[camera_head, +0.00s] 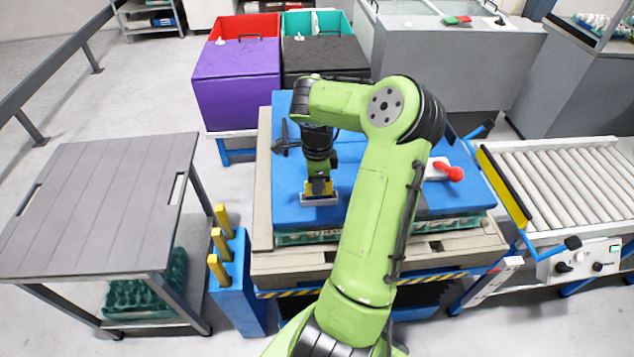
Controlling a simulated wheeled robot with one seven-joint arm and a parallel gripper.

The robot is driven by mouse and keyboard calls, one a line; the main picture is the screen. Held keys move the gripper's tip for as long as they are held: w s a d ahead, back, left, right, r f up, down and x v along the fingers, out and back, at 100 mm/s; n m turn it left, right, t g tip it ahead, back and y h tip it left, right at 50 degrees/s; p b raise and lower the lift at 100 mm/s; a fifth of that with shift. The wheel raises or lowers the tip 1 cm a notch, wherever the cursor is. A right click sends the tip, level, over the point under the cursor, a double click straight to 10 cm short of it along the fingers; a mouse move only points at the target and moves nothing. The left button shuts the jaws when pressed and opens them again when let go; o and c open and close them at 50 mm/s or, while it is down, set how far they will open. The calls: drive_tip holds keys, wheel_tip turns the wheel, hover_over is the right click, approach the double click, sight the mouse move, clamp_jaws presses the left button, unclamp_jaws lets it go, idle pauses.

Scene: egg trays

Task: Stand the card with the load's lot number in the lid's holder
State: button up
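The blue lid (284,190) lies on top of a stack of egg trays (302,237). A small pale grey holder (320,201) sits near its front edge. My gripper (319,184) points down just above the holder, with a yellow piece, apparently the card (326,187), at its fingertips. The yellow piece stands at the holder; whether it is seated in it, and whether the fingers are closed on it, is too small to tell. Several upright yellow pieces (222,216) stand in a blue rack (232,285) left of the stack. No lot number is readable.
A grey table (100,200) stands at the left, with green trays (146,293) beneath. A roller conveyor (570,178) is at the right. Purple (238,75) and black-lidded (322,60) bins stand behind. A red-knobbed device (447,173) and a dark tool (285,140) rest on the lid.

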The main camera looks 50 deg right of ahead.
drive_tip(key=o, duration=0.5)
drive_tip(key=shift+o, duration=0.2)
wheel_tip(320, 180, up, 16)
drive_tip(key=p, duration=0.3)
drive_tip(key=shift+p, duration=0.3)
